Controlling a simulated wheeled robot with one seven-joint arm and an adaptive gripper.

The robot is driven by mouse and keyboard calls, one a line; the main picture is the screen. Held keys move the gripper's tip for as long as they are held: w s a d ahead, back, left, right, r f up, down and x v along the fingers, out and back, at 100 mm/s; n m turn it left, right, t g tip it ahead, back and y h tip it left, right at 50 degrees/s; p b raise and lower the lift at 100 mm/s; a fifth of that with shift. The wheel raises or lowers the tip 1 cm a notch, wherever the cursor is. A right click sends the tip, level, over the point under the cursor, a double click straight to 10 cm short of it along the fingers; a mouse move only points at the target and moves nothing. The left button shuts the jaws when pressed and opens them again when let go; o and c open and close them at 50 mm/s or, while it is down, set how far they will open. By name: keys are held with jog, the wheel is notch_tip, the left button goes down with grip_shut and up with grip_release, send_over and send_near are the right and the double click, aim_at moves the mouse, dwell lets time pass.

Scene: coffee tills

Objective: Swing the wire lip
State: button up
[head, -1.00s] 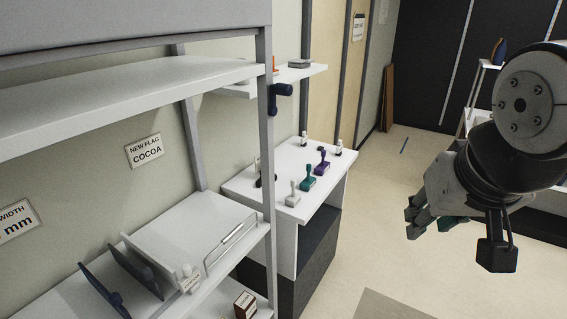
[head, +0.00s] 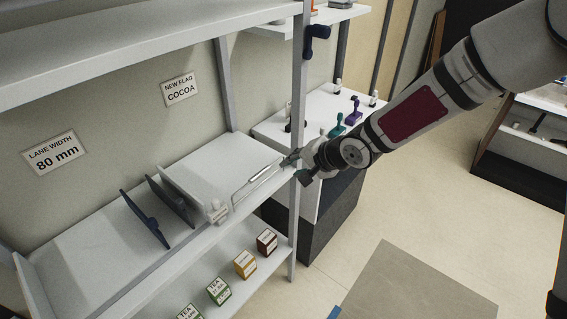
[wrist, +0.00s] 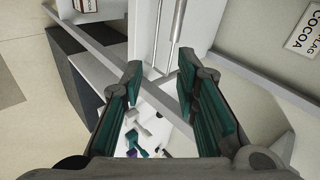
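The wire lip (head: 262,178), a long narrow pale metal loop, runs along the front edge of the middle shelf, at its right end. It also shows at the top of the wrist view (wrist: 181,22). My gripper (head: 293,163) is close to the lip's right end, beside the rack's front upright. In the wrist view, its dark green-padded fingers (wrist: 160,68) are apart, and the wire's near end lies in the gap between the fingertips. No contact with the wire can be seen.
The grey front upright (head: 299,110) stands right beside my gripper. Dark blue dividers (head: 147,220) stand on the shelf to the left. Tea boxes (head: 219,291) are on the shelf below. A white counter (head: 268,125) with stamps is behind. Floor at the right is open.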

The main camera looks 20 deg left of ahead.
jog(key=g+y, duration=0.1)
jog(key=y, duration=0.1)
send_near(261, 174)
jog(key=a, duration=0.2)
jog(key=shift+m, duration=0.4)
jog(key=x, duration=0.2)
jog(key=b+x, duration=0.1)
jog(key=x, duration=0.2)
jog(key=d+f+x, duration=0.1)
jog(key=x, duration=0.1)
jog(key=shift+w+a+f+b, duration=0.1)
jog(key=shift+w+a+b, duration=0.1)
jog(key=shift+w+b, duration=0.15)
jog(key=shift+a+f, duration=0.15)
jog(key=shift+c, duration=0.8)
grip_shut()
